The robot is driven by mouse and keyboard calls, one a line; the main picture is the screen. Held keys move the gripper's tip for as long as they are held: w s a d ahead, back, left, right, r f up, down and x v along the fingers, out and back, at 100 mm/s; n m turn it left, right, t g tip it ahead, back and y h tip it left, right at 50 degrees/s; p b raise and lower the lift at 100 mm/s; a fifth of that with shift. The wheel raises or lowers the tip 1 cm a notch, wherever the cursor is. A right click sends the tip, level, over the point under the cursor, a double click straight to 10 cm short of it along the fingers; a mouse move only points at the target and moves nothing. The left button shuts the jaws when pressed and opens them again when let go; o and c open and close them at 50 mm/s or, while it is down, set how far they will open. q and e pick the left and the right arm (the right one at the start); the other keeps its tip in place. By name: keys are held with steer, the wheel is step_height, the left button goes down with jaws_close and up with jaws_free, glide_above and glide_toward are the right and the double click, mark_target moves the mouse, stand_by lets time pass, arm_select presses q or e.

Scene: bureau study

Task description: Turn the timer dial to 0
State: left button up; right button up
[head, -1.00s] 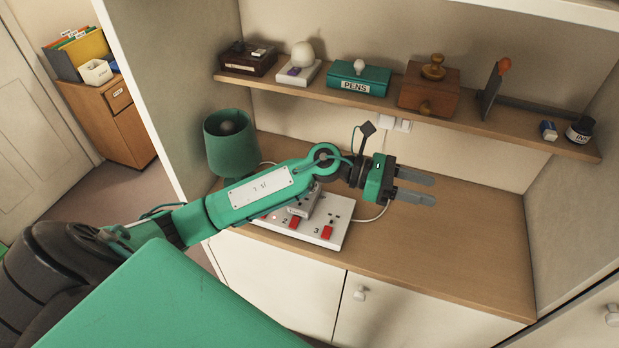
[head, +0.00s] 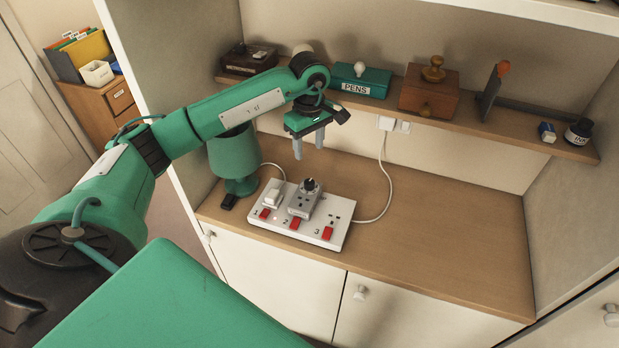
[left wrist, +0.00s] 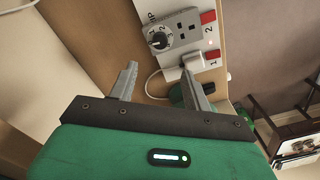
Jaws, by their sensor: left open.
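The timer dial (head: 310,185) is a small dark round knob on a grey plug-in timer (head: 303,204). The timer sits in the middle socket of a white power strip (head: 340,238) on the desk. In the left wrist view the dial (left wrist: 158,40) shows beyond my fingers, with a light pointer mark; its setting is too small to read. My left gripper (head: 310,150) is open and empty, fingers pointing down, above and behind the timer and apart from it. Its two fingers also show in the left wrist view (left wrist: 160,85). My right gripper is not in view.
A green lamp (head: 236,158) stands left of the strip. A white plug (head: 272,196) fills socket 1. A white cable (head: 386,180) runs to the wall. A shelf (head: 455,120) with a pens box (head: 360,80) overhangs the back. The desk's right side is clear.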

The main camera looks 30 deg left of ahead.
mark_target(309, 182)
arm_select(q)
step_height(309, 182, down, 12)
steer(key=p, duration=0.4)
steer(key=shift+r+p, duration=0.2)
steer(key=shift+p, duration=0.1)
steer(key=shift+f, duration=0.5)
steer(key=shift+c, duration=0.2)
steer(key=c, duration=1)
